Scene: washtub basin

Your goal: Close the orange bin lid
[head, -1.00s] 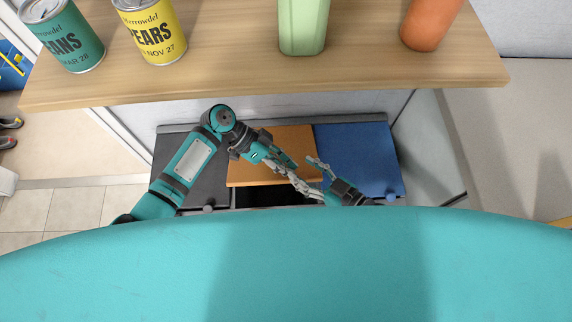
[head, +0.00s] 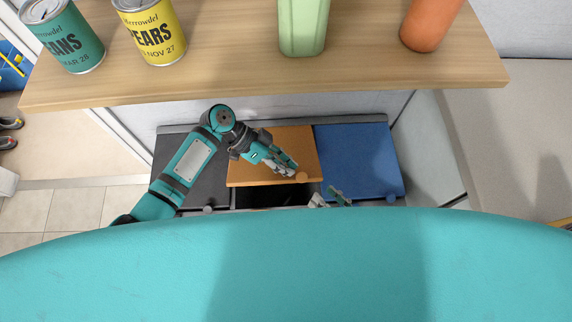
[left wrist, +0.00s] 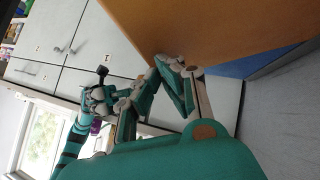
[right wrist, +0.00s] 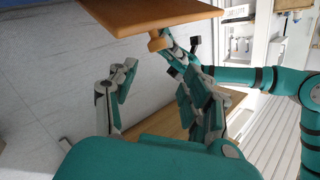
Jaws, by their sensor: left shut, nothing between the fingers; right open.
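The orange bin lid (head: 262,150) is partly raised between the black and blue lids, with a dark gap under its front edge. Its round knob (head: 302,176) shows at the front right corner; the lid's edge (right wrist: 150,12) and the knob (right wrist: 160,41) also show in the right wrist view. My left gripper (head: 292,171) is shut and empty by the lid's front right part, near the knob; I cannot tell if it touches. In the left wrist view the lid (left wrist: 220,30) is close above its fingertips (left wrist: 178,68). My right gripper (head: 330,199) is open and empty, in front of and below the knob.
The black lid (head: 177,160) lies to the left and the blue lid (head: 358,160) to the right. A wooden shelf (head: 230,85) with cans, a green container (head: 303,28) and an orange object (head: 428,25) overhangs behind the bins. My teal body hides the foreground.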

